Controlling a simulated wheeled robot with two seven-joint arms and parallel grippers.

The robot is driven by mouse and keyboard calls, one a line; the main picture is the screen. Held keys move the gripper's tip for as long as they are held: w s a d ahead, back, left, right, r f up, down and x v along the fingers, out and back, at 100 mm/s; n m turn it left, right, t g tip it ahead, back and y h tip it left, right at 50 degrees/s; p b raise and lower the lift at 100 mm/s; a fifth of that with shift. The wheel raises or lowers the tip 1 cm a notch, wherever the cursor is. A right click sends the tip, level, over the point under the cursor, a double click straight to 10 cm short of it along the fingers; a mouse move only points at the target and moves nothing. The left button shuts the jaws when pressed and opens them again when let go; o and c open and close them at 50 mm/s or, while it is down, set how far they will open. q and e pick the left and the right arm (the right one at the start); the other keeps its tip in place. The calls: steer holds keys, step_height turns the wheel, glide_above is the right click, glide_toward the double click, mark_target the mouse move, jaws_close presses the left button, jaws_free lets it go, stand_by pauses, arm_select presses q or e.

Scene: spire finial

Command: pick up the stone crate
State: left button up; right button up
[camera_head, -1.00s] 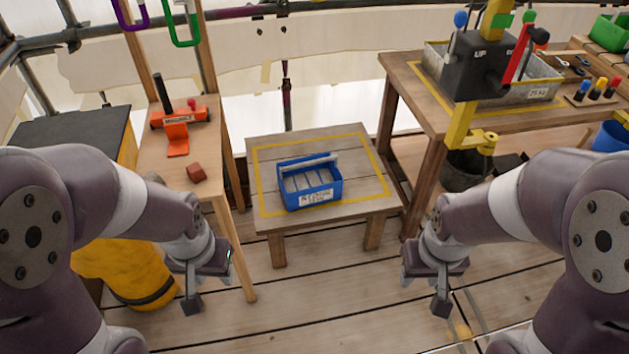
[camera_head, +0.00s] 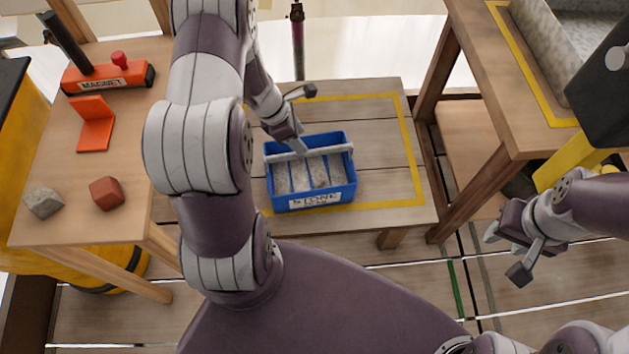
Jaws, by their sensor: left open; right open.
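The blue stone crate (camera_head: 312,200) stands upright on a low wooden table (camera_head: 400,225) marked with a yellow border. It has several compartments, a pale label on its front and a light grey handle bar (camera_head: 328,151) across its top. My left gripper (camera_head: 298,119) is open at the crate's back edge. One finger reaches down near the handle bar and the other sticks out behind. I cannot tell whether it touches the bar. My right gripper (camera_head: 506,252) is open and empty, to the right of the low table and apart from the crate.
On the left table (camera_head: 165,190) are an orange magnet tool (camera_head: 108,77), an orange bracket (camera_head: 94,122), a red block (camera_head: 107,193) and a grey stone (camera_head: 43,202). A grey trough (camera_head: 560,50) and a black box (camera_head: 610,95) are at the upper right.

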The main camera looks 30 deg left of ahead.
mark_target(310, 155)
arm_select(q)
steer(key=x, duration=0.2)
steer(key=b+x, duration=0.1)
steer(key=x, duration=0.2)
steer(key=shift+s+d+f, duration=0.15)
steer(key=shift+s+f, duration=0.05)
steer(key=b+x, duration=0.1)
steer(key=x, duration=0.1)
steer(key=a+b+x, duration=0.1)
steer(key=x, duration=0.2)
steer(key=shift+w+f, duration=0.1)
steer(key=shift+f, duration=0.1)
steer(key=shift+w+d+f, duration=0.1)
steer(key=shift+w+f, duration=0.1)
steer(key=shift+f, duration=0.2)
steer(key=shift+r, duration=0.1)
jaws_close()
